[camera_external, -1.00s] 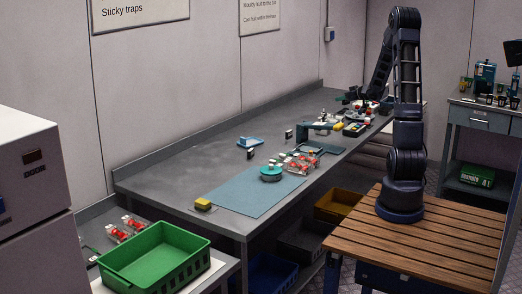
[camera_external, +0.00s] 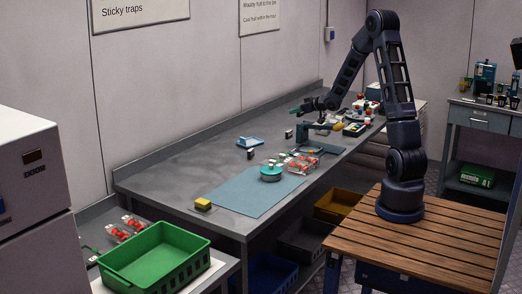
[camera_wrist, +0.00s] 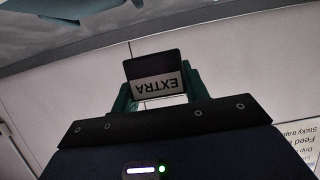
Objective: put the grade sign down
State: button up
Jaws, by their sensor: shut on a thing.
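The grade sign (camera_wrist: 156,77) is a small dark plate with a white label reading EXTRA, upside down in the wrist view. My gripper (camera_wrist: 158,92) is shut on it, with a green finger on each side. In the external view my gripper (camera_external: 296,112) hangs above the far part of the grey bench (camera_external: 190,165). The sign is too small to make out there.
Two small dark-and-white signs stand on the bench, one in mid-bench (camera_external: 250,154) and one farther back (camera_external: 289,134). A blue-white item (camera_external: 250,141), a turquoise round stand (camera_external: 270,174) and clear red-fruit punnets (camera_external: 301,162) are nearby. The bench's left part is mostly clear.

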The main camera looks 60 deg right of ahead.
jog(key=w+a+f+n+y, duration=0.1)
jog(key=w+a+f, duration=0.15)
jog(key=a, duration=0.75)
jog(key=w+a+f+n+y, duration=0.1)
jog(key=w+a+f+y, duration=0.15)
jog(key=a, duration=0.75)
jog(key=w+a+f+n+y, duration=0.1)
jog(key=w+a+f, duration=0.15)
jog(key=a, duration=0.75)
notch_tip(320, 180, up, 14)
jog(key=m+h, duration=0.3)
jog(key=h, duration=0.2)
send_over(243, 182)
jog(key=shift+y, duration=0.25)
notch_tip(243, 182, down, 20)
jog(key=shift+a+r, duration=0.1)
jog(key=shift+r, duration=0.1)
